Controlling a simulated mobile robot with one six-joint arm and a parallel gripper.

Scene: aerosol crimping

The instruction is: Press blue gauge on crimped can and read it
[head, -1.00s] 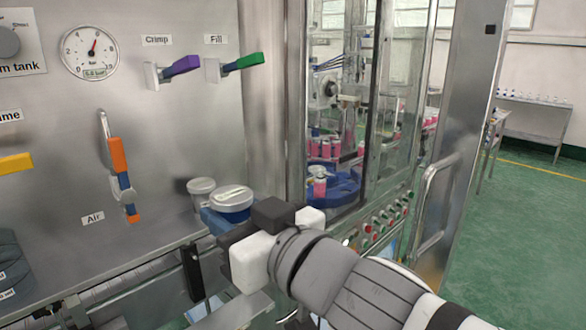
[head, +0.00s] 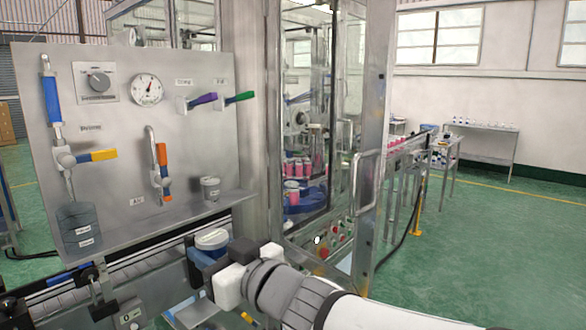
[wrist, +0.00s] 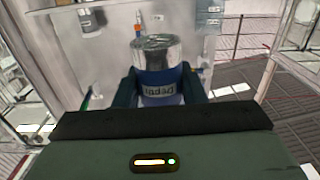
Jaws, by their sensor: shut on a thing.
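A short round blue gauge with a silver-white top (head: 211,240) is held by my gripper (head: 217,268), in front of the steel panel. In the wrist view the gauge (wrist: 158,78) sits between the two dark fingers (wrist: 160,92), which are shut on it. Its blue band carries a label that looks like "Depth", seen upside down. Its reading is not legible. The gauge is clear of the panel's shelf in the head view. I cannot make out a crimped can under it.
A grey canister (head: 210,188) stands on the panel's shelf. Purple (head: 203,100) and green (head: 240,97) levers and a dial (head: 148,90) are on the panel. A glass-doored machine (head: 305,140) is behind; open green floor (head: 480,240) lies right.

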